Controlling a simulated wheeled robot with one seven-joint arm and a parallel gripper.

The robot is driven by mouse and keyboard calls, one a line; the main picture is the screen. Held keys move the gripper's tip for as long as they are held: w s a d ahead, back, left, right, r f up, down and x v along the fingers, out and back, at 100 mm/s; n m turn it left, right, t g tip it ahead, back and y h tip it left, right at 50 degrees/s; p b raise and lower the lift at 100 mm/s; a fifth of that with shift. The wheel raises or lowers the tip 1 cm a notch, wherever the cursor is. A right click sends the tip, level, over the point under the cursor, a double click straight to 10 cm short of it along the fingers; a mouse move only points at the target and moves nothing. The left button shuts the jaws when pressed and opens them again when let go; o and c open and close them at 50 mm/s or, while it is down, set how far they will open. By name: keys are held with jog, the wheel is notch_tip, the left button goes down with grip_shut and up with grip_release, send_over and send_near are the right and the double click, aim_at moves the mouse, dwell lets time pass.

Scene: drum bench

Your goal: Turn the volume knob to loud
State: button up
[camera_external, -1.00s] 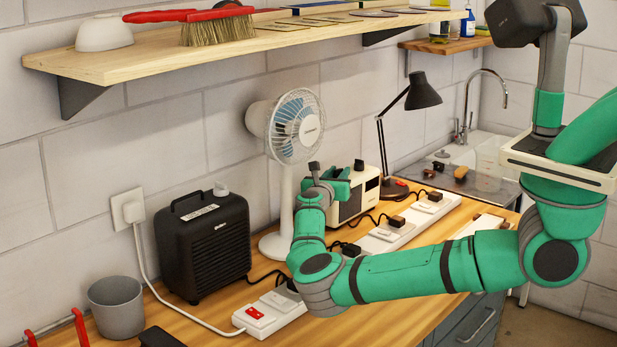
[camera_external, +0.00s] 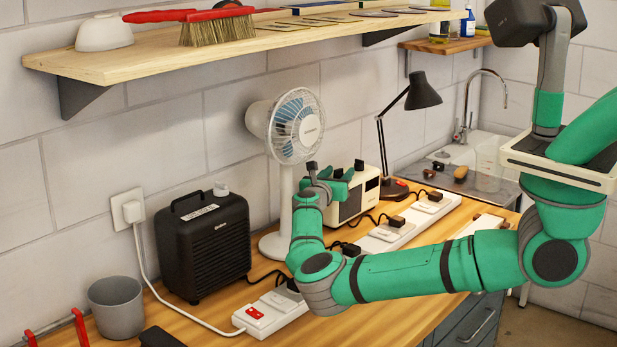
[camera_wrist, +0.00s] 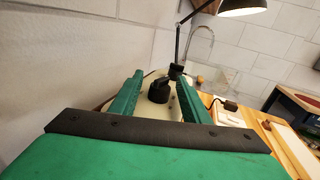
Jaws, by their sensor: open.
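A cream radio (camera_external: 358,205) stands on the bench to the right of the fan. A black knob (camera_external: 359,164) sticks up from its top. In the wrist view the black knob (camera_wrist: 158,92) shows between my two green fingers, with space on both sides. My gripper (camera_external: 337,173) is at the radio's near left top in the outside view. In the wrist view my gripper (camera_wrist: 160,76) is open and empty. Any mark showing the knob's setting is too small to read. My arm and fingers partly hide the radio's left side.
A white fan (camera_external: 287,180) stands left of my gripper, close to it. A black desk lamp (camera_external: 392,140) stands behind and right of the radio. Power strips (camera_external: 390,236) and cables run along the bench. A black amplifier-like box (camera_external: 203,245) is at the left.

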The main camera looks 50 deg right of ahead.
jog(key=shift+n+t, duration=0.3)
jog(key=shift+t, duration=0.2)
jog(key=shift+s+n+t+y, duration=0.1)
jog(key=shift+n+t+y, duration=1.8)
jog(key=shift+t, duration=0.7)
jog(key=n+t+y, duration=0.3)
jog(key=y, duration=0.1)
jog(key=shift+d+n+t, duration=0.1)
jog(key=shift+n+t, duration=0.2)
jog(key=shift+n, duration=0.1)
jog(key=n+t+y, duration=0.1)
jog(key=n+y, duration=0.1)
jog(key=y, duration=0.1)
jog(key=n+t+y, duration=0.1)
jog(key=n+y, duration=0.1)
jog(key=y, duration=0.2)
jog(key=shift+n, duration=0.4)
jog(key=shift+n+y, duration=1.1)
jog(key=shift+y, duration=0.7)
jog(key=shift+n+y, duration=1.1)
jog(key=shift+y, duration=0.7)
jog(key=v, duration=1.1)
notch_tip(320, 180, up, 29)
jog(key=w+d+t+h, duration=0.1)
jog(key=w+d+h, duration=0.1)
jog(key=shift+w+d+f+h, duration=0.15)
jog(key=shift+w+d+h, duration=0.05)
jog(key=shift+w+h, duration=0.1)
